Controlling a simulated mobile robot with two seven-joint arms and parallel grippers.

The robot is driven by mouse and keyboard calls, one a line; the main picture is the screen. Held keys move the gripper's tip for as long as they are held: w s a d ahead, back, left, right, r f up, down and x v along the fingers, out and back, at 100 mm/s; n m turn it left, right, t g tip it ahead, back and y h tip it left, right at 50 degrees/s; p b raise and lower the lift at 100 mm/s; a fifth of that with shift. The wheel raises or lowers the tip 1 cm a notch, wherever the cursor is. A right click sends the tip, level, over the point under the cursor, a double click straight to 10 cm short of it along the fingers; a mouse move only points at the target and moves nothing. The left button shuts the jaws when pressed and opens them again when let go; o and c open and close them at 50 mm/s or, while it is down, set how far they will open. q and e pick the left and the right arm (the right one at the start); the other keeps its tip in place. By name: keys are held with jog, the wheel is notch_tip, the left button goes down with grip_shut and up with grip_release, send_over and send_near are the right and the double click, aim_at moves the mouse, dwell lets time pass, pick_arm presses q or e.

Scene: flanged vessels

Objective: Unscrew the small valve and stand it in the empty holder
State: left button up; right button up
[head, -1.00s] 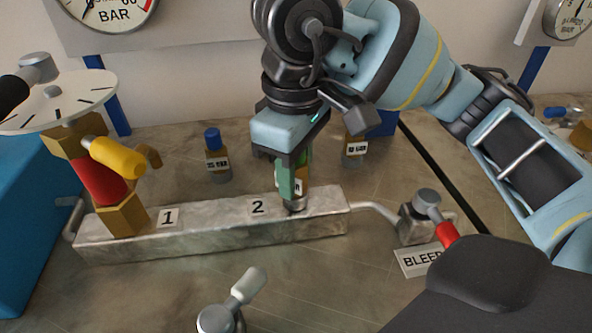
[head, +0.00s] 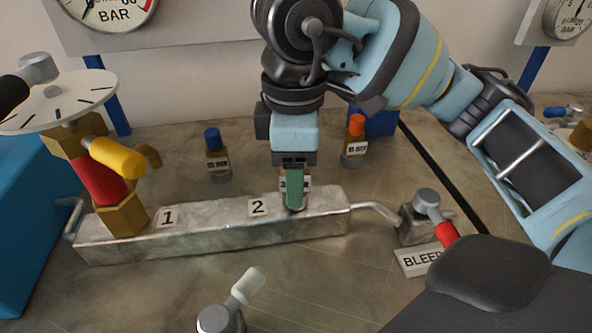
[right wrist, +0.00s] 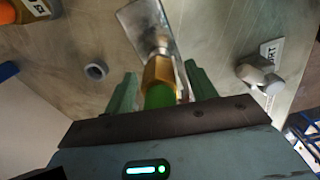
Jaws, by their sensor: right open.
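The small valve has a brass body and a green cap and stands upright in the metal block (head: 215,228), right of the label 2. In the right wrist view the valve (right wrist: 160,80) lies between the two fingers of my right gripper (right wrist: 162,90), with a gap on each side. In the head view my right gripper (head: 294,190) points down over the valve and hides most of it. The gripper is open. A small grey ring, apparently the empty holder (right wrist: 96,71), shows in the right wrist view; my gripper seems to hide it in the head view. My left gripper is not seen.
A blue-capped valve (head: 217,158) and an orange-capped valve (head: 355,142) stand behind the block. A large valve with red body and yellow handle (head: 118,157) rises at the block's left. The bleed valve (head: 428,215) is at right. Another lever valve (head: 240,292) stands in front.

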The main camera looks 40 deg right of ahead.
jog(key=shift+r, duration=0.25)
notch_tip(320, 180, up, 6)
jog(key=shift+r+p, duration=0.1)
jog(key=shift+p, duration=0.75)
jog(key=shift+r, duration=0.55)
jog(key=shift+c, duration=0.4)
